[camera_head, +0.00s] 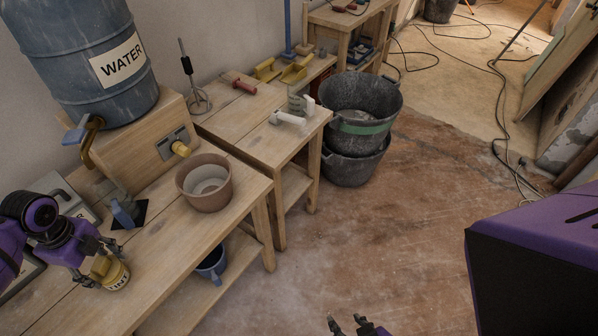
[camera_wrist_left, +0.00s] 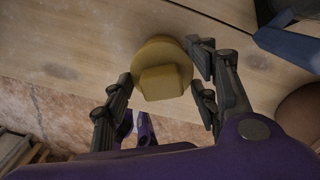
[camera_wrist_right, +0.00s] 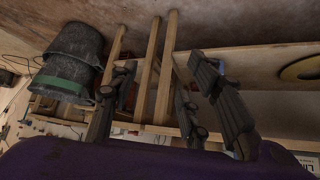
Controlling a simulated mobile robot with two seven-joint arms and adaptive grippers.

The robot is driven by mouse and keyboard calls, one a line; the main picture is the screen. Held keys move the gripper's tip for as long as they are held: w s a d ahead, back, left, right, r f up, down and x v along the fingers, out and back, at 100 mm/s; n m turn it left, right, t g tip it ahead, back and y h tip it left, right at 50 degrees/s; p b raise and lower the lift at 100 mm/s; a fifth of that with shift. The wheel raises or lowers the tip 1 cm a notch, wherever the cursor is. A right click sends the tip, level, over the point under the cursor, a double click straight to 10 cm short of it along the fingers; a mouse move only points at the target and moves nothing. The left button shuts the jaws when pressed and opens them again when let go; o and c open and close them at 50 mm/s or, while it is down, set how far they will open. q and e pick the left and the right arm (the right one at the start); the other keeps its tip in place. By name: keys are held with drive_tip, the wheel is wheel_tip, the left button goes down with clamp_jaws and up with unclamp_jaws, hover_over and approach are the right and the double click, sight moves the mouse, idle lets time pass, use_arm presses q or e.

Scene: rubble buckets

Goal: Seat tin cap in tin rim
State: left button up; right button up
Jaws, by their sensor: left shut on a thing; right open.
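My left gripper (camera_head: 98,261) is shut on the cap. In the left wrist view the cap (camera_wrist_left: 165,82) shows a blocky knob between the fingers, over a round yellow disc. My right gripper (camera_head: 347,325) is open and empty, at the bottom edge of the head view over the floor.
A blue mug (camera_head: 212,264) is on the lower shelf. Black buckets (camera_head: 358,104) stand on the floor, which is clear ahead.

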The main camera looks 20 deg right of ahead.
drive_tip(key=shift+w, duration=0.1)
use_arm(q)
drive_tip(key=o, duration=1.2)
use_arm(e)
drive_tip(key=shift+d, duration=0.2)
use_arm(q)
drive_tip(key=shift+o, duration=0.2)
wheel_tip(320, 180, up, 11)
drive_tip(key=shift+r, duration=0.45)
use_arm(e)
drive_tip(key=shift+w+a+r, duration=0.15)
drive_tip(key=shift+w, duration=0.35)
drive_tip(key=shift+w+a+r, duration=0.1)
drive_tip(key=shift+w+r, duration=0.05)
drive_tip(key=shift+w, duration=0.35)
